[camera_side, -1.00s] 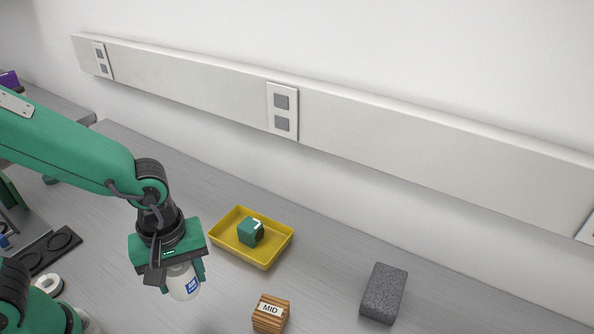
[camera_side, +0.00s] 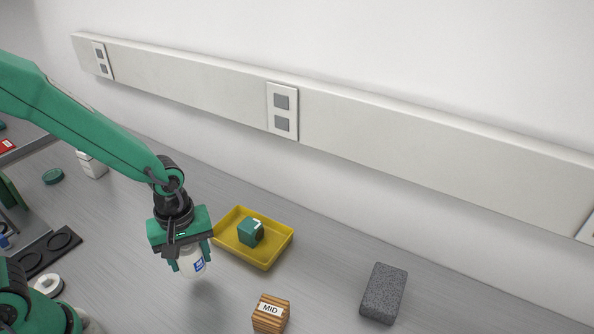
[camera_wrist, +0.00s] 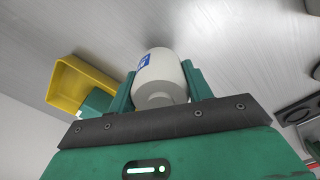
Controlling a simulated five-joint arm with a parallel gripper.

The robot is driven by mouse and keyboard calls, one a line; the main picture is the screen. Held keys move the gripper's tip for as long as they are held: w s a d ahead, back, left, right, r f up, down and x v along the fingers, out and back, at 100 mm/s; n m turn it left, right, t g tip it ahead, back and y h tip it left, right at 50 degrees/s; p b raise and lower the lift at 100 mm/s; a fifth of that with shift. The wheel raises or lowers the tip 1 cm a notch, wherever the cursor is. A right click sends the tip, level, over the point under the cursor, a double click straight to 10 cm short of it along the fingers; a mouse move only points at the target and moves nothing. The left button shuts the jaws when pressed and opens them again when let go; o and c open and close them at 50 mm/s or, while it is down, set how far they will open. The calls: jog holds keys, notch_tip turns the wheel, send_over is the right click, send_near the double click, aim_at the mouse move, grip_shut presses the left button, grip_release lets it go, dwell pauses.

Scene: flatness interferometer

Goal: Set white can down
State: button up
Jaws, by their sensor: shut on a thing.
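The white can (camera_side: 191,264) has a blue label and is held between the fingers of my gripper (camera_side: 188,262). It hangs down beside the left edge of the yellow tray (camera_side: 222,247), and a soft shadow shows on the table near it. Whether its base touches the table I cannot tell. In the wrist view the white can (camera_wrist: 161,75) sits between both green fingers of my gripper (camera_wrist: 160,88), its blue label at upper left.
The yellow tray holds a green block (camera_side: 249,233). A wooden block marked MID (camera_side: 270,313) and a dark grey block (camera_side: 384,292) stand to the right. A black holder with round recesses (camera_side: 48,252) and a white ring (camera_side: 48,285) lie left. Table between is clear.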

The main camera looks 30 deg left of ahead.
aim_at(193, 267)
jog(key=shift+f, duration=1.95)
jog(key=shift+f, duration=0.1)
jog(key=o, duration=1.1)
jog(key=shift+r, duration=6.15)
